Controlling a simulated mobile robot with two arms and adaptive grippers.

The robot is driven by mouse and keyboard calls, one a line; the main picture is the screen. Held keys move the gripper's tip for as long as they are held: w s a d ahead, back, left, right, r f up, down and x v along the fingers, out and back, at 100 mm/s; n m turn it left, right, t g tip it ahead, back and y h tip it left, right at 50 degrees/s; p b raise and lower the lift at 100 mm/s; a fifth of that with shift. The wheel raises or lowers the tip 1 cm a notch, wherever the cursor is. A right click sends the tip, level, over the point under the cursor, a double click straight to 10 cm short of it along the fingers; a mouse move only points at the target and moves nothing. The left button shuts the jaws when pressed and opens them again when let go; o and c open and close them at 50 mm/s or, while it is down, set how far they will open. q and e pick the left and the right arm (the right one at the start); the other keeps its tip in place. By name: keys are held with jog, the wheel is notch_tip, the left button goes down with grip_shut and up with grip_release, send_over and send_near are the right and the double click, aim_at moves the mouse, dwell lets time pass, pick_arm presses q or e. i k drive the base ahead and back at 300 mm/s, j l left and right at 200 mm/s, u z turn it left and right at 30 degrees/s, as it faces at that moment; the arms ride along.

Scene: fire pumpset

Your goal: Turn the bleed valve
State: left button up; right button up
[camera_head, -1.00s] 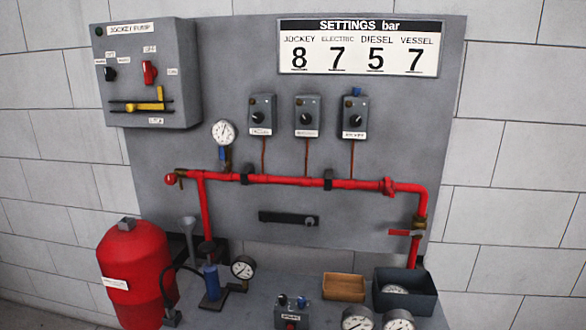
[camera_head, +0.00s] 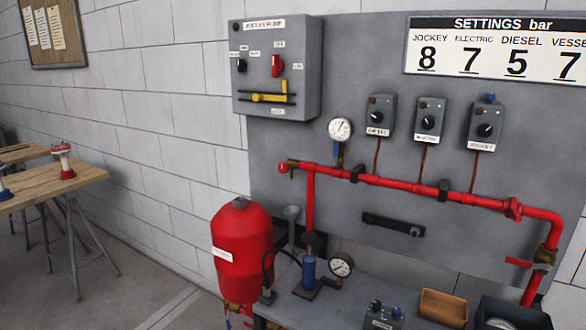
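A red pipe (camera_head: 400,183) runs across the grey panel. At its left end is a small brass fitting (camera_head: 292,164) with a red end. At its right end, on the vertical leg, is a brass valve (camera_head: 543,257) with a red lever (camera_head: 518,263) pointing left. A red valve-like fitting (camera_head: 514,209) sits on the pipe's right part. No label shows which of these is the bleed valve. Neither of my grippers is in view.
A red tank (camera_head: 241,250) stands left of the grey bench (camera_head: 310,309). The bench holds a blue hand pump (camera_head: 309,272), a gauge (camera_head: 341,265) and a wooden box (camera_head: 443,308). A wooden table (camera_head: 50,181) stands at far left, with open floor between.

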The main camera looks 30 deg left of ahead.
aim_at(283, 167)
jog(key=j, duration=2.3)
jog(key=k, duration=0.05)
